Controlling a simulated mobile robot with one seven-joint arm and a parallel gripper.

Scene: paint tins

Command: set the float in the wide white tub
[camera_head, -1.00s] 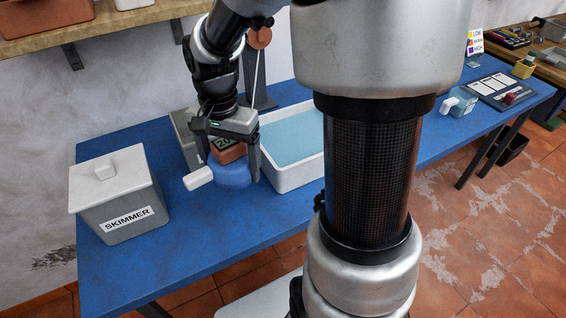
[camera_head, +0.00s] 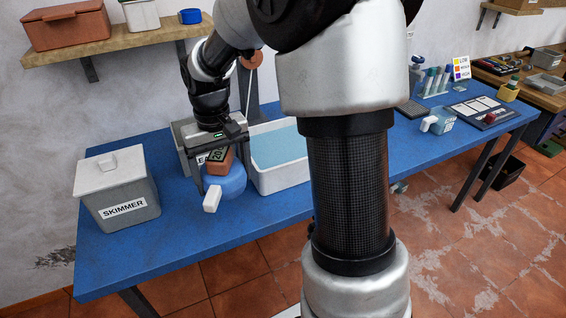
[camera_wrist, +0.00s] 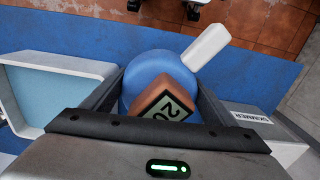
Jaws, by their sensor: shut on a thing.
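The wide white tub (camera_head: 282,186), holding pale blue water, stands just right of the float. The float is outside the tub; I cannot tell whether it clears the table.
A grey bin labelled SKIMMER (camera_head: 125,190) stands left on the blue table (camera_head: 170,240). A grey box (camera_head: 186,134) and a dark post (camera_head: 244,100) are behind my gripper. My arm hides the table's middle.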

